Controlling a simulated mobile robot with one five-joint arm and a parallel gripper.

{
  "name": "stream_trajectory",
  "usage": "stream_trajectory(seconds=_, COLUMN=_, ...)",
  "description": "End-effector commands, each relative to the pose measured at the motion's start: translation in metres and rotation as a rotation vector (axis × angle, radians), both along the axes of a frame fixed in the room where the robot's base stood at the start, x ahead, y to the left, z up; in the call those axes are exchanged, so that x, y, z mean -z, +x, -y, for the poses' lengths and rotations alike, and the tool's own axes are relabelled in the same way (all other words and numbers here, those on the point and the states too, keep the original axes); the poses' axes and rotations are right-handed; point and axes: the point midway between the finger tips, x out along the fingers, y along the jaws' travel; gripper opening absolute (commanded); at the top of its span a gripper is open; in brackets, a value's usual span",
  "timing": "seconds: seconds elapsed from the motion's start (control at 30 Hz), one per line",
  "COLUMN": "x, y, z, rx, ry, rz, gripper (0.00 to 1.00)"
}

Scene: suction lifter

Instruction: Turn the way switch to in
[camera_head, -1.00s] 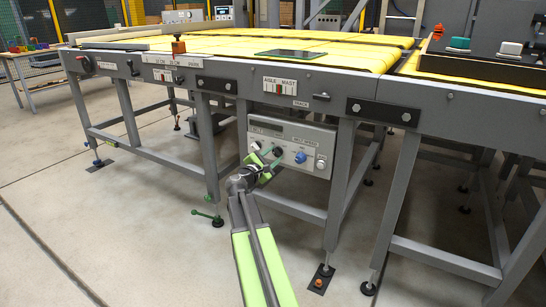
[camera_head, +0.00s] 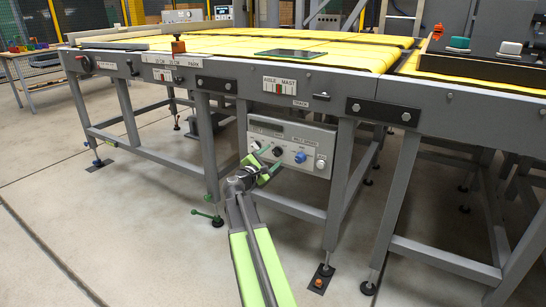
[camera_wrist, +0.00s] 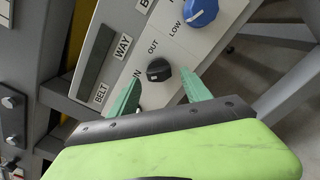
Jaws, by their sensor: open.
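The way switch is a black knob (camera_wrist: 158,70) on a pale panel, with OUT printed above it and WAY to its left. The label at its lower left is partly hidden by a finger. I cannot tell which label the knob points to. In the head view the black knob (camera_head: 277,152) shows between a white knob and a blue one. My gripper (camera_wrist: 160,88) is open, its two green fingers either side of the knob in the picture, apart from it as far as I can see. In the head view my gripper (camera_head: 264,165) is just in front of the panel's lower left.
A blue knob (camera_wrist: 200,12) marked LOW is close to the upper right of the black one. The panel (camera_head: 315,135) hangs under the conveyor frame between grey legs (camera_head: 339,185). The floor (camera_head: 130,240) to the left is clear.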

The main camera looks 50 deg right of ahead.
Motion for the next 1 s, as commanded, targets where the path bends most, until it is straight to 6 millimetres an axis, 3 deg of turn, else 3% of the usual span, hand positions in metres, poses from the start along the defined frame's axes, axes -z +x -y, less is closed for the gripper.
stream_trajectory(seconds=0.3, x=0.000, y=-0.024, z=-0.086, rx=-0.003, ry=0.000, rz=0.000, gripper=0.56)
stream_trajectory(seconds=0.5, x=0.000, y=-0.035, z=-0.132, rx=-0.003, ry=0.000, rz=0.000, gripper=0.56)
stream_trajectory(seconds=0.7, x=0.000, y=-0.039, z=-0.155, rx=-0.001, ry=0.000, rz=0.000, gripper=0.56)
stream_trajectory(seconds=1.0, x=0.000, y=-0.039, z=-0.157, rx=0.001, ry=0.001, rz=0.000, gripper=0.56)
